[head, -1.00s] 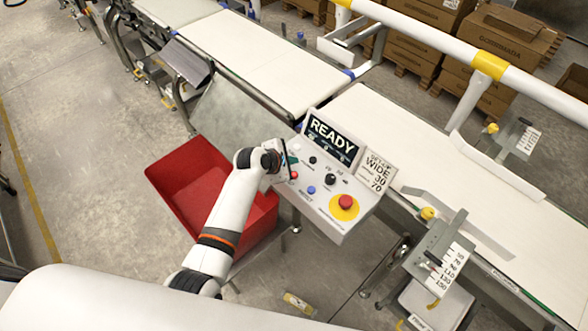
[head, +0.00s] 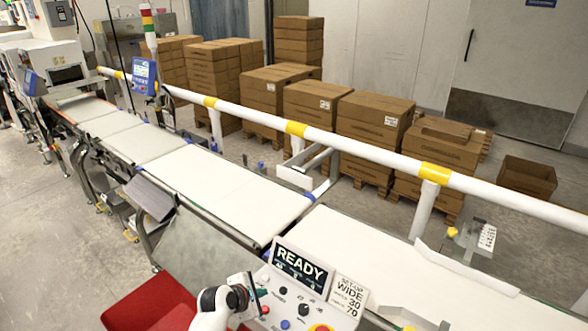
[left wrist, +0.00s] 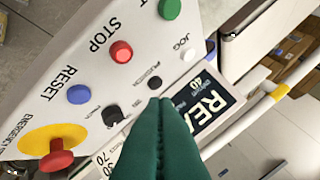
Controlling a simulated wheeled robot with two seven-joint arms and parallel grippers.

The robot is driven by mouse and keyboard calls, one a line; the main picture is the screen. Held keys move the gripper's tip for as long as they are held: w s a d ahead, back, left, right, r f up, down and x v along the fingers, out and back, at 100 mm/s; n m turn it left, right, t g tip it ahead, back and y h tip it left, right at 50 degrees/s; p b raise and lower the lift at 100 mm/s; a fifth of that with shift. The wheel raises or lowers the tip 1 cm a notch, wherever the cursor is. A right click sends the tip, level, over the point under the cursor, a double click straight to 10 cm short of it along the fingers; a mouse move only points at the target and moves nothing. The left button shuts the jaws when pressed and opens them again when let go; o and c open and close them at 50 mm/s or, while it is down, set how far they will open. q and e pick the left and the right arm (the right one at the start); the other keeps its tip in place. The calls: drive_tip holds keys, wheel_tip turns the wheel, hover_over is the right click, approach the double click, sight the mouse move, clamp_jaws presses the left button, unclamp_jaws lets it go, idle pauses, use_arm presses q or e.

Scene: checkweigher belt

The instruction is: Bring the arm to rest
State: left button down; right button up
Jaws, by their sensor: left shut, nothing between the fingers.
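My left arm comes in at the bottom of the head view, with the left gripper (head: 254,296) beside the left edge of the control panel (head: 286,309). In the left wrist view, the green fingers (left wrist: 160,135) are shut together and empty, in front of the panel face. The panel carries a green button (left wrist: 170,8), a red stop button (left wrist: 121,51), a blue reset button (left wrist: 79,95) and a red emergency button on yellow (left wrist: 57,155). Its display (head: 299,265) reads READY. I cannot tell whether the fingertips touch the panel. My right gripper is not in view.
A red bin (head: 150,304) stands below and left of the panel. White conveyor belts (head: 220,188) run diagonally behind it. A white rail with yellow bands (head: 352,145) runs along their far side. Stacked cartons (head: 372,125) stand on pallets beyond.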

use_arm(q)
drive_tip(key=s+a+r+m+g+y, duration=0.1)
drive_tip(key=s+a+r+m+g, duration=0.15)
drive_tip(key=s+m, duration=0.75)
drive_tip(key=s+a+r+m+g+y, duration=0.1)
drive_tip(key=s+a+r+m+y, duration=0.15)
drive_tip(key=s+m, duration=0.7)
drive_tip(key=s+a+r+m+g+y, duration=0.1)
drive_tip(key=s+a+r+m, duration=0.2)
drive_tip(key=s, duration=1.2)
wheel_tip(320, 180, down, 33)
drive_tip(key=m+g+b, duration=0.1)
drive_tip(key=b, duration=0.6)
drive_tip(key=s+a+f+g+b, duration=0.1)
drive_tip(key=s+f+b, duration=0.2)
drive_tip(key=s+f, duration=0.5)
drive_tip(key=s+a+f+b, duration=0.1)
drive_tip(key=s+f+b, duration=0.3)
drive_tip(key=s+f, duration=0.5)
wheel_tip(320, 180, down, 8)
drive_tip(key=shift+s+a+f+g, duration=0.1)
drive_tip(key=shift+s+a+g, duration=0.15)
drive_tip(key=shift+g, duration=0.1)
